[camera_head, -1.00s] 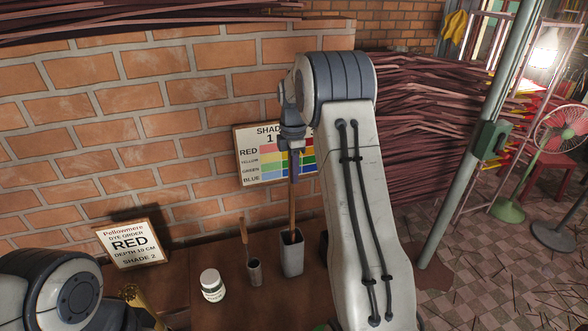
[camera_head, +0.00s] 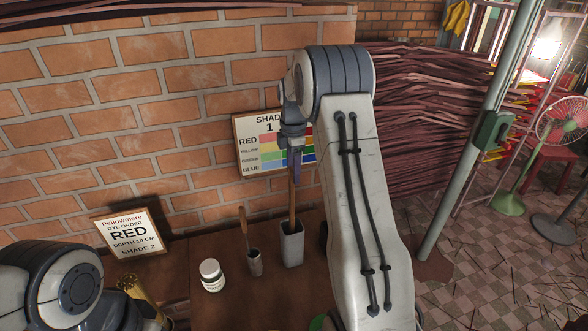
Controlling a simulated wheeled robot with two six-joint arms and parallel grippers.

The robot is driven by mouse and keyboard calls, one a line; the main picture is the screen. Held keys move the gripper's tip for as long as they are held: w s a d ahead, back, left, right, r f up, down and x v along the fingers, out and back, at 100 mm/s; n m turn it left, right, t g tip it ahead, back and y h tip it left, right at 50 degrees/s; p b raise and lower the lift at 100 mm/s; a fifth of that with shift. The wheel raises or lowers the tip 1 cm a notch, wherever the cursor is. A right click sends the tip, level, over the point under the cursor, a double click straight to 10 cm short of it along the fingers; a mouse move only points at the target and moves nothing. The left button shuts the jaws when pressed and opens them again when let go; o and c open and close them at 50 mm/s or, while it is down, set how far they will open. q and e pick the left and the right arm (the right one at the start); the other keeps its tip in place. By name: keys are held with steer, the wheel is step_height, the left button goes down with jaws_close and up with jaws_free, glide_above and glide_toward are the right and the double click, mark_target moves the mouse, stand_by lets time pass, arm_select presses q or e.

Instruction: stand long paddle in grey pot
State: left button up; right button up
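The grey pot (camera_head: 292,249) is a tall, square-mouthed vessel standing on the brown table near the wall. The long paddle (camera_head: 291,206) is a thin wooden stick, roughly upright, with its lower end inside the pot's mouth and hidden there. My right gripper (camera_head: 294,163) is above the pot, seen side-on, and appears shut on the upper part of the paddle. My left arm shows at the bottom left, but its gripper is out of view.
A small grey cup (camera_head: 255,264) with a shorter wooden tool (camera_head: 243,229) stands left of the pot. A white jar (camera_head: 212,276) is further left. A dye order sign (camera_head: 128,235) and a shade chart (camera_head: 249,128) stand against the brick wall.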

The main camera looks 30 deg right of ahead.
step_height(320, 180, up, 10)
steer(key=shift+r+b, duration=0.25)
steer(key=shift+b, duration=0.85)
stand_by(0.4)
steer(key=s+a+f+m+b, duration=0.1)
steer(key=s+a, duration=0.3)
steer(key=a, duration=0.7)
steer(key=s+a+f+m+b, duration=0.15)
steer(key=s+a, duration=0.25)
steer(key=a, duration=0.7)
steer(key=s+a+f+m+b, duration=0.1)
steer(key=s+a+f, duration=0.4)
steer(key=s, duration=0.7)
steer(key=s+a+f+m+y+b, duration=0.1)
steer(key=s+a+f+m, duration=0.3)
steer(key=s, duration=0.8)
steer(key=shift+s+a+f, duration=0.3)
steer(key=shift+a+f, duration=0.05)
steer(key=shift+f, duration=0.35)
